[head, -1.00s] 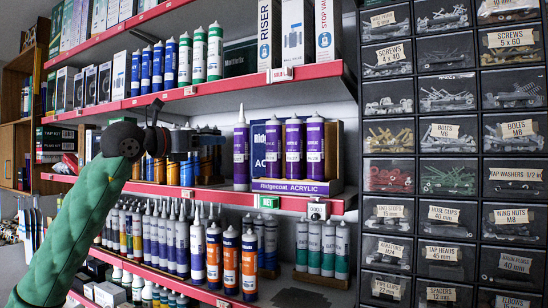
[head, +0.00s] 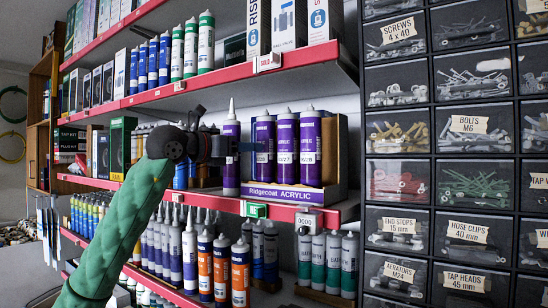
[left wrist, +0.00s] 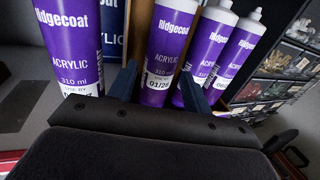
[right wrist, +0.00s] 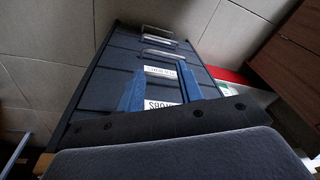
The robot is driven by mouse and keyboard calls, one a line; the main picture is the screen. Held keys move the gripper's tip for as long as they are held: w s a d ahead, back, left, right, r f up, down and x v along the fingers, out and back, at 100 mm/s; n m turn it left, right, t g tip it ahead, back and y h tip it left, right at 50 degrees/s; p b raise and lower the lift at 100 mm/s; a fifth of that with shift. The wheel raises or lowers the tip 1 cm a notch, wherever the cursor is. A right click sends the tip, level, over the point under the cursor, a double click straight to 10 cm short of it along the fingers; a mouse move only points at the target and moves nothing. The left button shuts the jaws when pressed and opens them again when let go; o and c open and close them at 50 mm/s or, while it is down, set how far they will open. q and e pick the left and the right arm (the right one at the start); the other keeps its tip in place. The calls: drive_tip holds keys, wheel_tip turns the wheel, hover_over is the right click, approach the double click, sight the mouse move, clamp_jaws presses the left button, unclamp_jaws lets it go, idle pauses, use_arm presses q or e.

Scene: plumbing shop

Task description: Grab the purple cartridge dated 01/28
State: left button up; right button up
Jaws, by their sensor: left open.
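Several purple Ridgecoat acrylic cartridges stand upright on the middle shelf. The one dated 01/28 (head: 264,135) is the leftmost of three in a display box (head: 330,155). It also shows in the left wrist view (left wrist: 168,42), its date label low on the front. Another purple cartridge (head: 231,178) stands alone to the left, outside the box. My left gripper (head: 258,147) is open in front of the shelf; in the left wrist view its fingers (left wrist: 158,76) appear on either side of the 01/28 cartridge. I cannot tell whether they touch it. My right gripper (right wrist: 161,85) is open and empty.
The other two boxed purple cartridges (head: 286,150) (head: 310,150) stand close on the right. The red shelf edge (head: 230,203) runs below, with the upper shelf (head: 240,76) above. Drawers (head: 445,140) fill the right; the right wrist view shows a dark labelled cabinet (right wrist: 110,60).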

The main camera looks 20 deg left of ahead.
sight(265, 146)
use_arm(q)
drive_tip(key=shift+p+x, duration=0.35)
drive_tip(key=shift+x, duration=0.65)
drive_tip(key=p+x, duration=0.3)
drive_tip(key=x, duration=0.1)
drive_tip(key=shift+w+d+r, duration=0.1)
drive_tip(key=shift+d+r, duration=0.1)
drive_tip(key=shift+d, duration=0.05)
use_arm(e)
wheel_tip(265, 146, down, 16)
drive_tip(key=s+d, duration=0.1)
drive_tip(key=s, duration=0.1)
drive_tip(key=shift+s+d+f, duration=0.15)
drive_tip(key=shift+s, duration=0.2)
use_arm(q)
drive_tip(key=c, duration=1)
drive_tip(key=shift+o, duration=0.2)
